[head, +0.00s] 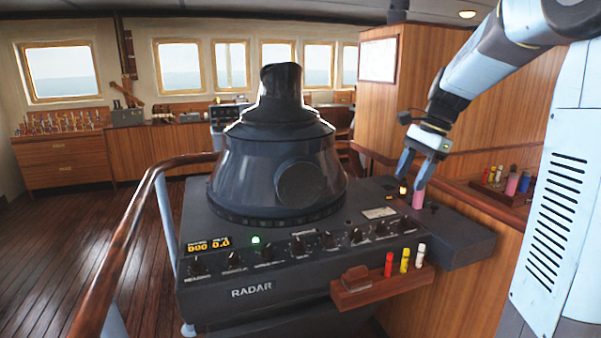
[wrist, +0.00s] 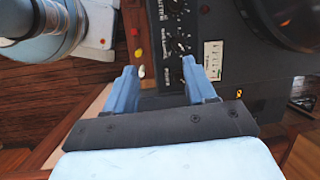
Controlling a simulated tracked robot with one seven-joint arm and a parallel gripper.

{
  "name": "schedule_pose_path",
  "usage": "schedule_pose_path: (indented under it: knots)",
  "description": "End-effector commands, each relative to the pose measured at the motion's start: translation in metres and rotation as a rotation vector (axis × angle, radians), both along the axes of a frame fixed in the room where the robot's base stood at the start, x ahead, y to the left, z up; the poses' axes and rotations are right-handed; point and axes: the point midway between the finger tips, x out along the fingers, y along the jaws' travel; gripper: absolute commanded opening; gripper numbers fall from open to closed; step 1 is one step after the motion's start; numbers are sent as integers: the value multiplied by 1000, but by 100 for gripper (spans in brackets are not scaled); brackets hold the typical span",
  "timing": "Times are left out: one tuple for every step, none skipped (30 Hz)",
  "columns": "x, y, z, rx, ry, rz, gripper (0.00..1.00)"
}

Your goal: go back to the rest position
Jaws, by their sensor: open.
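My gripper (head: 411,183) is open over the right end of the dark radar console (head: 300,272), its fingers pointing down. A pink cylinder (head: 418,200) stands at the console's right part, close by the right fingertip; I cannot tell whether they touch. In the wrist view my gripper (wrist: 160,68) shows both blue fingers spread apart, with nothing held between them. Below them lie the console's edge and knobs (wrist: 178,30). The pink cylinder does not show clearly there.
A wooden holder (head: 375,292) at the console front carries red, yellow and white pegs. A tray (head: 500,192) with coloured bottles stands at the right. A wooden handrail (head: 125,235) curves around the left. A black domed radar hood (head: 278,155) rises mid-console. Wood panelling stands behind the arm.

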Motion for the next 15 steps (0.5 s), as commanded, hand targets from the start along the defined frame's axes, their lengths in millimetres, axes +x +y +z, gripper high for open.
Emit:
schedule_pose_path:
  knots:
    - [-14, 5, 6, -15, -36, 47, 55]
    - [-22, 6, 8, -26, -57, 77, 55]
    - [-31, 9, 11, -39, -84, 116, 55]
    - [-39, 11, 13, -51, -104, 145, 55]
    - [-46, 13, 14, -63, -125, 173, 55]
    - [-56, 15, 16, -77, -150, 214, 55]
    - [-63, 17, 17, -90, -171, 244, 55]
    - [-70, 19, 18, -104, -190, 274, 55]
    - [-80, 21, 20, -121, -215, 313, 55]
    - [-86, 22, 20, -135, -235, 343, 55]
    - [-94, 24, 21, -149, -253, 373, 55]
    - [-103, 26, 21, -168, -278, 413, 55]
    - [-110, 27, 21, -184, -297, 443, 55]
    - [-117, 29, 21, -199, -314, 474, 55]
    - [-126, 31, 21, -220, -339, 514, 55]
